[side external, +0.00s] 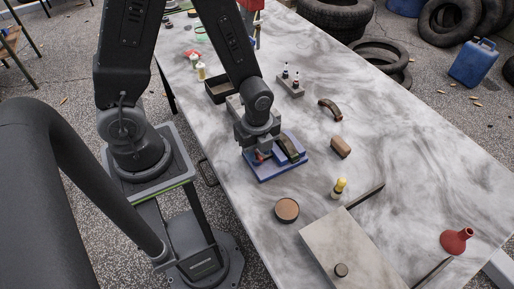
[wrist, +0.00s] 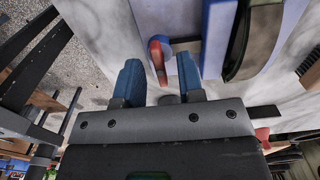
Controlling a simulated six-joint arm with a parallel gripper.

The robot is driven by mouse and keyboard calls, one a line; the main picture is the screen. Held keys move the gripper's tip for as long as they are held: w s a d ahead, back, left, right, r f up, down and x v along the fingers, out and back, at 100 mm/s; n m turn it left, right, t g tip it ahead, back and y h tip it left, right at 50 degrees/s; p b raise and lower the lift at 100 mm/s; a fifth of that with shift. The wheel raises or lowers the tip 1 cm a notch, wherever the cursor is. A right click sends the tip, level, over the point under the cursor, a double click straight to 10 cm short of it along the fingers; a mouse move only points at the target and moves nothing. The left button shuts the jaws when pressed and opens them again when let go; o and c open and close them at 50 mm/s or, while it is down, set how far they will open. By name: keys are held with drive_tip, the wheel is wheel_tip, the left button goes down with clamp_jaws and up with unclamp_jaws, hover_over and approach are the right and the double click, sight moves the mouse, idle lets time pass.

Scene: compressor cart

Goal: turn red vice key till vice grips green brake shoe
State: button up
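The red vice key (wrist: 157,58) lies between the two blue fingertips of my gripper (wrist: 160,66) in the wrist view. The fingers are apart, with a clear gap on the right finger's side; I cannot tell whether the left finger touches the key. The blue vice (side external: 268,174) sits on the table below my gripper (side external: 258,152) in the side view. The brake shoe (wrist: 255,42), dark with a green edge, stands beside the vice's blue jaw (wrist: 218,38). It also shows in the side view (side external: 289,147). Contact between jaw and shoe is unclear.
A curved shoe (side external: 330,108), a brown block (side external: 340,147), a yellow bottle (side external: 339,187) and a round brown disc (side external: 287,209) lie right of and before the vice. A dark tray (side external: 218,93) stands behind. A red funnel (side external: 456,241) is far right.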

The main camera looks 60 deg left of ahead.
clamp_jaws()
drive_tip(key=shift+n, duration=0.4)
drive_tip(key=n, duration=0.7)
drive_tip(key=shift+n, duration=0.3)
drive_tip(key=n, duration=0.4)
drive_tip(key=shift+n, duration=2.3)
